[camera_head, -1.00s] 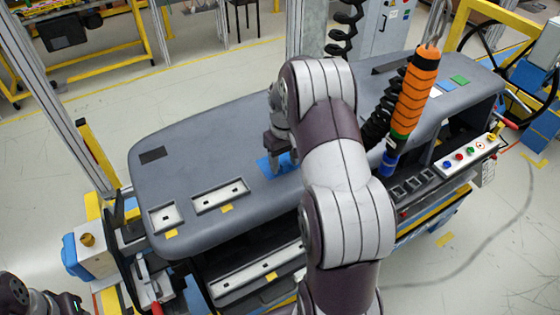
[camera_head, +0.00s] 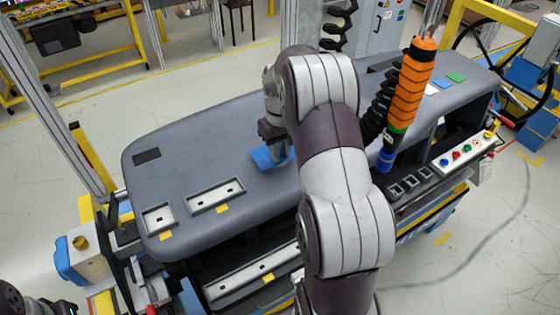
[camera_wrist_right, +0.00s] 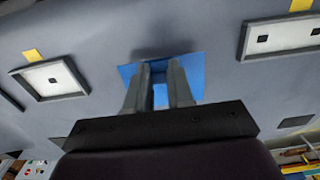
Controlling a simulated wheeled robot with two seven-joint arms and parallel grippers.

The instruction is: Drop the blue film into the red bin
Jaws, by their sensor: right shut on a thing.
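The blue film (camera_head: 263,157) is a flat bright blue sheet at the middle of the grey dashboard top (camera_head: 200,145). My right gripper (camera_head: 273,138) is over it, pointing down, with the fingers partly hidden by my arm. In the right wrist view the fingers (camera_wrist_right: 160,76) are close together on the blue film (camera_wrist_right: 190,66), with a dark shadow beyond its edge. I cannot tell how far the film is off the dashboard. The red bin is not in view. Only a part of my left arm shows at the lower left corner; its gripper does not show.
An orange tool (camera_head: 413,82) hangs on a black coiled hose at the right of my arm. Metal-framed slots (camera_head: 215,195) lie at the front left of the dashboard. A button panel (camera_head: 463,153) is at the right. Flat blue and green pieces (camera_head: 455,77) lie at the far right.

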